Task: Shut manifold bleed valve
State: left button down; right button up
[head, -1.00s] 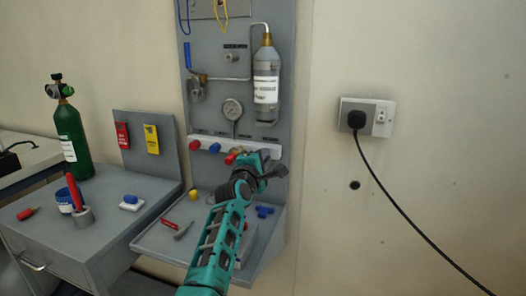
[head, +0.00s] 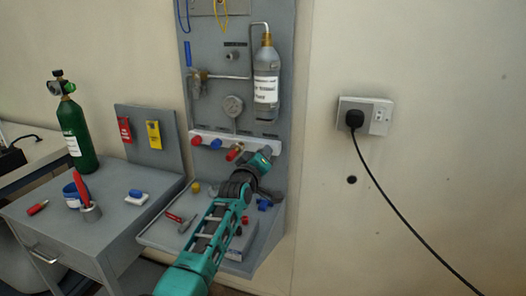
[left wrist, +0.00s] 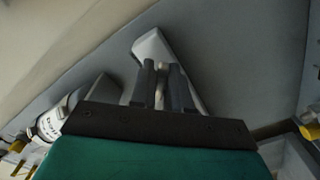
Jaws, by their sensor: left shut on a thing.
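The white manifold bar (head: 222,140) is fixed across the grey panel, with a red knob (head: 197,140), a blue knob (head: 216,144) and another red knob (head: 234,152) along it. My left gripper (head: 262,158) is at the bar's right end, just right of the second red knob. In the left wrist view its two dark fingers (left wrist: 161,88) are shut on a small pale metal part (left wrist: 160,86), in front of the white bar (left wrist: 150,45). I take this part to be the bleed valve's handle; the gripper hides it in the head view. My right gripper is out of view.
Above are a pressure gauge (head: 233,106), a labelled grey cylinder (head: 266,85) and a blue lever (head: 187,52). A shelf below holds a red-handled tool (head: 180,222) and small parts. A green bottle (head: 76,135) stands on the left cabinet. The wall at right has a plugged socket.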

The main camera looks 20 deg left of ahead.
pick_arm(q)
jog(key=shift+r+m, duration=0.15)
jog(key=shift+m, duration=0.85)
jog(key=m+p, duration=0.1)
jog(key=m, duration=0.1)
jog(key=shift+m, duration=0.4)
jog(key=shift+m+p, duration=0.35)
jog(key=shift+m, duration=1.95)
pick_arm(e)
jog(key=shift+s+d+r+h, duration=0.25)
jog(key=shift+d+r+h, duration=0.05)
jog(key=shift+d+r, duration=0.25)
pick_arm(q)
jog(key=c, duration=1.2)
grip_release()
